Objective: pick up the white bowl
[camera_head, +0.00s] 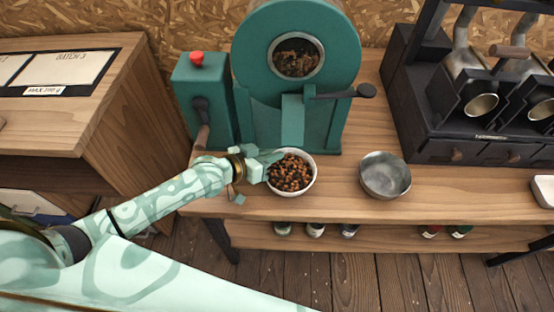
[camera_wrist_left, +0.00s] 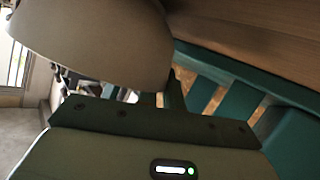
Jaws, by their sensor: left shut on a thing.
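The white bowl (camera_head: 309,184), filled with brown beans, is upright near the table's front edge, just in front of the green roaster. My left gripper (camera_head: 263,163) reaches in from the left and is shut on the bowl's left rim. In the left wrist view the bowl's pale outer wall (camera_wrist_left: 95,40) fills the upper left, close against the gripper (camera_wrist_left: 160,100). The fingertips are partly hidden by the bowl there. I cannot tell whether the bowl touches the table. My right gripper is not in view.
The green roaster (camera_head: 255,70) with a black handle stands right behind the bowl. A grey metal bowl (camera_head: 385,176) sits to the right on the wooden table (camera_head: 440,190). A black machine (camera_head: 440,110) is at the back right, and a white dish (camera_head: 544,190) at the right edge.

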